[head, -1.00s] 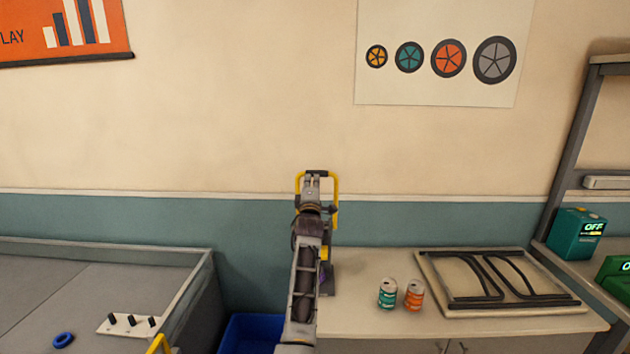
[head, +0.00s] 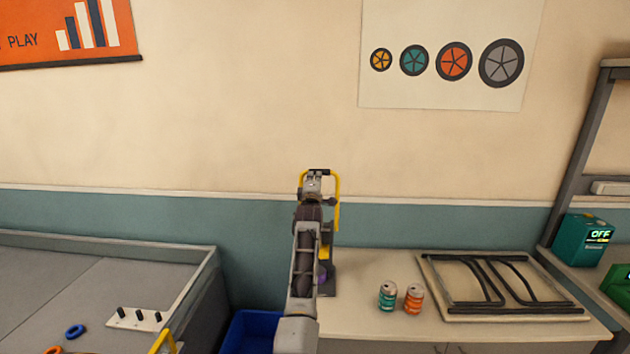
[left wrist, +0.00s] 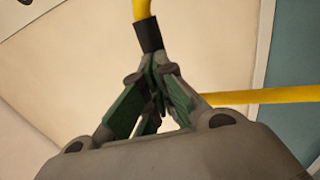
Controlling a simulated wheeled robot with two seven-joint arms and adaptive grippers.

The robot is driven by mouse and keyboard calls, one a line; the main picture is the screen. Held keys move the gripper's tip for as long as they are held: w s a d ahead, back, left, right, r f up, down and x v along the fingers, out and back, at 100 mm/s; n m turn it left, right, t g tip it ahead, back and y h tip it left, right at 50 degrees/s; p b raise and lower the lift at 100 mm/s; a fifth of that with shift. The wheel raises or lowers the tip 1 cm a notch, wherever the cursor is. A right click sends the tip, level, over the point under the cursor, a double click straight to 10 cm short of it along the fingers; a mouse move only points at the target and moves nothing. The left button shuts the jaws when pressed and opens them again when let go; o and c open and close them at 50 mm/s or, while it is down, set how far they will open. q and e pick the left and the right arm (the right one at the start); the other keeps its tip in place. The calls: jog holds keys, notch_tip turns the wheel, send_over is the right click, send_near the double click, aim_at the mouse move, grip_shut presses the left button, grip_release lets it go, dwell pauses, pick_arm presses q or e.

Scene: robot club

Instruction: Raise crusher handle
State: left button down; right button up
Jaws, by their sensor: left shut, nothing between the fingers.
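The crusher handle is a yellow loop with a black grip (head: 319,171), standing raised above the can crusher (head: 328,265) at the left end of the counter. My left arm covers much of the crusher. My left gripper (head: 314,184) is at the top of the loop, just below the black grip. In the left wrist view its green-padded fingers (left wrist: 155,85) are shut with nothing between them, close to the end of the black grip (left wrist: 149,35). I cannot tell whether they touch it. My right gripper is not in view.
A teal can (head: 387,296) and an orange can (head: 413,299) stand on the counter (head: 360,325), left of a board with black rails (head: 440,300). A blue bin (head: 250,332) is on the floor left of the counter. A grey-walled table (head: 205,262) is at the left.

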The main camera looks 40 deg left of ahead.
pick_arm(q)
jog(key=shift+w+a+r+g+p, duration=0.2)
jog(key=shift+w+r+g+p, duration=0.1)
jog(key=shift+w+p, duration=0.1)
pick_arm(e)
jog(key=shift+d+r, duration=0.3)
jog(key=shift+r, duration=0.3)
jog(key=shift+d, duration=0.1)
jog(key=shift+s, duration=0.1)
